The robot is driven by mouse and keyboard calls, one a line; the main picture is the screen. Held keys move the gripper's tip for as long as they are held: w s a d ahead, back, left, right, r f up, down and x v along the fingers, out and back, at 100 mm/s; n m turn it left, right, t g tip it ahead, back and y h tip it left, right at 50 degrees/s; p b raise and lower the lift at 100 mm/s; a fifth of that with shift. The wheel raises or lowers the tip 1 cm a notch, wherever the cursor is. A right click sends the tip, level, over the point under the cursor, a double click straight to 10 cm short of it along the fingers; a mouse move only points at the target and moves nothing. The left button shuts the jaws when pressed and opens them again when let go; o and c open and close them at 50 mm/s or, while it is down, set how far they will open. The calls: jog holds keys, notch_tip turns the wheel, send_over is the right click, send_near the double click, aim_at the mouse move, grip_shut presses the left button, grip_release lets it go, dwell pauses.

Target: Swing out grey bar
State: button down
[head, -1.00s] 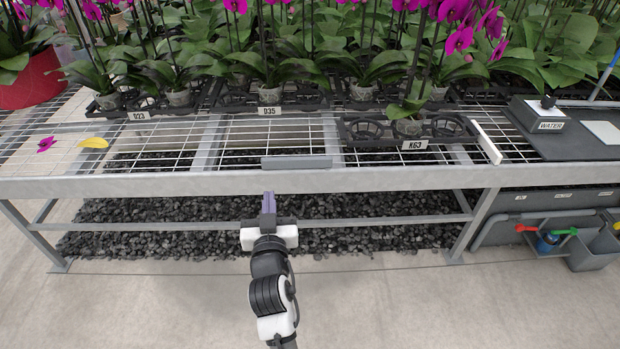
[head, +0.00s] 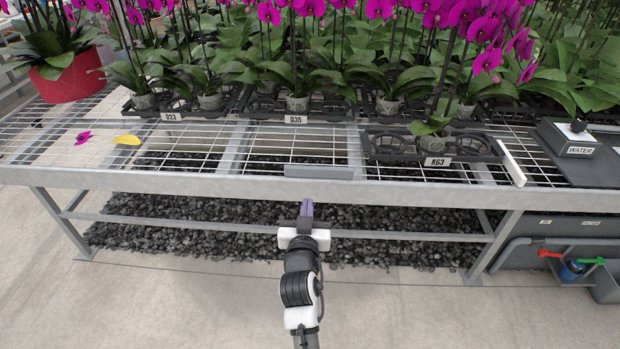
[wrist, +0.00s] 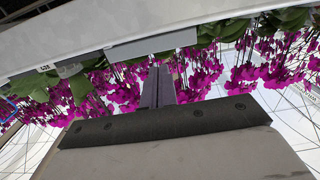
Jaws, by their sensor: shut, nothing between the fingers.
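The grey bar (head: 318,171) is a short flat piece lying along the top of the bench's front rail (head: 200,184), near the middle. It also shows in the wrist view (wrist: 150,46) beside the pale rail, parallel to it. My gripper (head: 306,205) is in front of the bench, just below the rail and slightly left of the bar in the picture. Its fingers point toward the bench and are shut with nothing between them. How the bar is fixed cannot be seen.
A dark tray labelled K63 (head: 436,161) with an orchid stands on the mesh behind and right of the bar. A white strip (head: 512,164) is at its right. Potted orchids fill the back. A water box (head: 566,138) stands right. Floor in front is clear.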

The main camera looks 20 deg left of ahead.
aim_at(308, 173)
jog(key=p+x, duration=0.2)
jog(key=x, duration=0.7)
jog(key=shift+w+a, duration=0.1)
jog(key=shift+w, duration=0.3)
jog(key=shift+w+f, duration=0.1)
jog(key=shift+a+b+x, duration=0.2)
jog(key=shift+b+x, duration=0.5)
jog(key=shift+x, duration=0.15)
jog(key=shift+a+b+x, duration=0.2)
jog(key=shift+b+x, duration=0.45)
jog(key=shift+x, duration=0.2)
jog(key=shift+d+b+x, duration=0.1)
jog(key=shift+b+x, duration=0.35)
jog(key=shift+x, duration=0.4)
jog(key=shift+d+b+x, duration=0.15)
jog(key=shift+b+x, duration=0.25)
jog(key=shift+x, duration=0.45)
